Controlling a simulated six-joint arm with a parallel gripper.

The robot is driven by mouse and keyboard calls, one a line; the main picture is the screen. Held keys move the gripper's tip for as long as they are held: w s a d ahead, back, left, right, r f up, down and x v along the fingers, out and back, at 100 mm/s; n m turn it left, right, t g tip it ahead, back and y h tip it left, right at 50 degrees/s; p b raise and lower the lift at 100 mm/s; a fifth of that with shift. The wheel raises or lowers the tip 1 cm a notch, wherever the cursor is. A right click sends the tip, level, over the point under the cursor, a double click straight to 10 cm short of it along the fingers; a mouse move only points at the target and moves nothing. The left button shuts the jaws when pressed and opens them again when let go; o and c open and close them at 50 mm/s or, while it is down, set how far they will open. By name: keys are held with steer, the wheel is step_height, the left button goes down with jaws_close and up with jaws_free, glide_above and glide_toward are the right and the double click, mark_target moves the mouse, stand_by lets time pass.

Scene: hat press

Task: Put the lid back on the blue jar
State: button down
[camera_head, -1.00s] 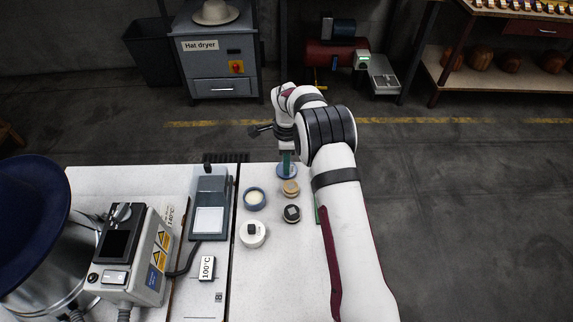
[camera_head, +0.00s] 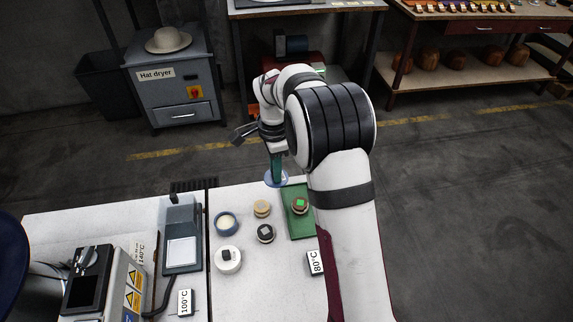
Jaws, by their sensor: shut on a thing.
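The blue jar (camera_head: 226,223) stands open on the white table, with pale cream showing inside its blue rim. My gripper (camera_head: 277,168) points down beyond the jars, near the table's far edge. It is shut on a blue disc, which looks like the jar's lid (camera_head: 271,182). The lid is flat and apart from the jar, up and to the right of it in the picture. Its height over the table is hard to tell. The gripper's fingers hide part of the lid.
A grey device (camera_head: 182,235) stands left.

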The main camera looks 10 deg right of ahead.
steer(key=s+a+n, duration=0.2)
steer(key=s+a, duration=0.1)
steer(key=a, duration=0.4)
steer(key=s+a+n, duration=0.2)
steer(key=a, duration=0.5)
steer(key=shift+a+f, duration=0.1)
steer(key=shift+f, duration=3.4)
steer(key=shift+f, duration=0.15)
steer(key=shift+c, duration=1.1)
jaws_free()
step_height(320, 180, up, 7)
